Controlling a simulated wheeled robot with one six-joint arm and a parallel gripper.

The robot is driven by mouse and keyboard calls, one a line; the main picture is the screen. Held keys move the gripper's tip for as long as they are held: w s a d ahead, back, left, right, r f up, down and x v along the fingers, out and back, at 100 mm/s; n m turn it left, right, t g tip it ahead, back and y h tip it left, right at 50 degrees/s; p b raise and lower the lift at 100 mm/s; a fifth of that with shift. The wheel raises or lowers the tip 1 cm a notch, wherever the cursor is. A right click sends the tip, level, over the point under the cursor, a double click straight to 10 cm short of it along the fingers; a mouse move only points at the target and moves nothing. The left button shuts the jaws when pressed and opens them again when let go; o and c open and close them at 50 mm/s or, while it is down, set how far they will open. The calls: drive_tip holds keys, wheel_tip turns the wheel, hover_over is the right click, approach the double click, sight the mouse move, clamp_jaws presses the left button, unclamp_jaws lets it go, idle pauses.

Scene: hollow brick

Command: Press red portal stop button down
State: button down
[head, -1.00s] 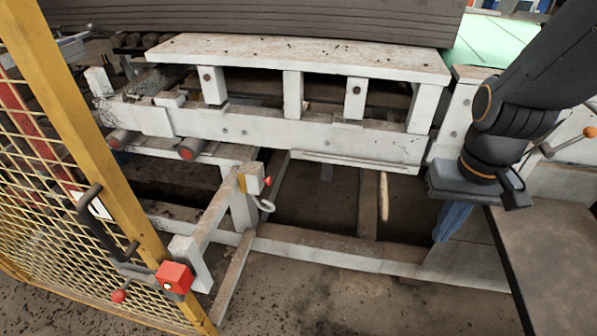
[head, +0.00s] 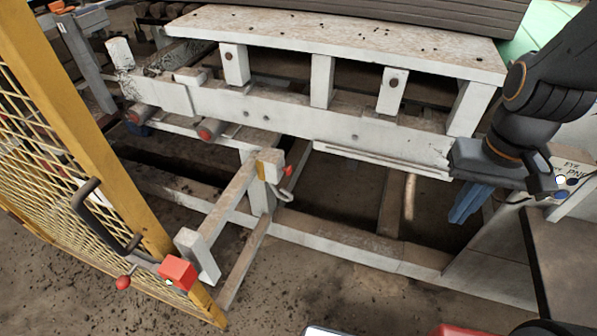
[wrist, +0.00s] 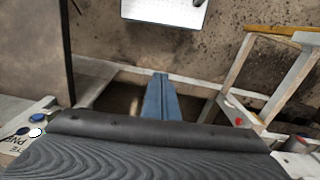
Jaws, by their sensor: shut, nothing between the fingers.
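I cannot tell for sure which red part is the portal stop button. A red box (head: 178,272) sits on the yellow fence post at the lower left. A small red knob (head: 288,171) is on a white post in the middle; it also shows in the wrist view (wrist: 239,122). A red patch (head: 460,330) is cut off at the bottom edge. My gripper (head: 460,216) has blue fingers, shut and empty, pointing down at the right, apart from all these red parts. The closed fingers show in the wrist view (wrist: 161,77).
The yellow mesh fence (head: 75,150) stands at the left. The white frame (head: 300,130) carries grey slabs (head: 380,12). A panel with white and blue buttons (head: 565,181) is at the right. A pale plate (wrist: 165,12) appears at the wrist view's top. Bare floor (head: 290,290) lies in front.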

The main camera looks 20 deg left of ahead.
sight(290, 170)
drive_tip(key=shift+f, duration=0.1)
drive_tip(key=w+a+f+m+g+y+b, duration=0.2)
drive_tip(key=a+f+m+y+b, duration=0.25)
drive_tip(key=a+f+b, duration=0.4)
drive_tip(key=w+a+f+m+g+y+b, duration=0.3)
drive_tip(key=a+f+m+y+b, duration=0.15)
drive_tip(key=a+f+b, duration=0.35)
drive_tip(key=w+a+f+m+t+y+b, duration=0.3)
drive_tip(key=w+f+m+y+b, duration=0.1)
drive_tip(key=w, duration=0.6)
drive_tip(key=w+a+f+m+t+y+b, duration=0.3)
drive_tip(key=w+f+m+y+b, duration=0.2)
drive_tip(key=w+b, duration=0.4)
drive_tip(key=shift+w+a+f+m, duration=0.25)
drive_tip(key=shift+w+f+m, duration=0.2)
drive_tip(key=shift+f, duration=0.25)
drive_tip(key=shift+a, duration=0.1)
drive_tip(key=a+b, duration=0.1)
drive_tip(key=a, duration=0.3)
drive_tip(key=a+b, duration=0.1)
drive_tip(key=a, duration=0.4)
drive_tip(key=w+a+b, duration=0.1)
drive_tip(key=a, duration=0.3)
drive_tip(key=shift+a+b, duration=0.2)
drive_tip(key=shift+b, duration=0.2)
drive_tip(key=shift+a, duration=0.2)
